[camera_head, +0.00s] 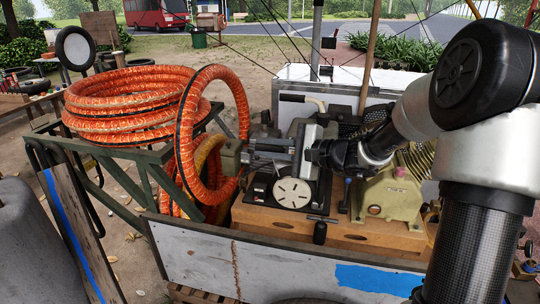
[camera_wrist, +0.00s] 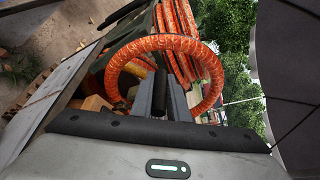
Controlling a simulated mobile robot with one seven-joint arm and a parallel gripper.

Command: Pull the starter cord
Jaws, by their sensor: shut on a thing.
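My gripper (camera_head: 252,152) reaches in from the right over the cart, with its fingers pointing left towards the orange hose loop. In the wrist view, my gripper (camera_wrist: 160,92) is shut on a small black grip (camera_wrist: 159,96), which sits between the two grey fingers. It looks like the starter cord's handle. The cord itself cannot be made out in either view. In the head view the fingers hide most of the grip. The engine and compressor unit (camera_head: 292,193), with a pale round disc on its front, stands below my gripper on the cart.
A ribbed orange hose (camera_head: 130,100) lies coiled on a green metal stand (camera_head: 150,172). Its upright loop (camera_head: 240,95) hangs close to my fingers and also shows in the wrist view (camera_wrist: 120,62). The cart's white side panel (camera_head: 270,265) runs along the front. A grey cylinder (camera_head: 30,250) stands at left.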

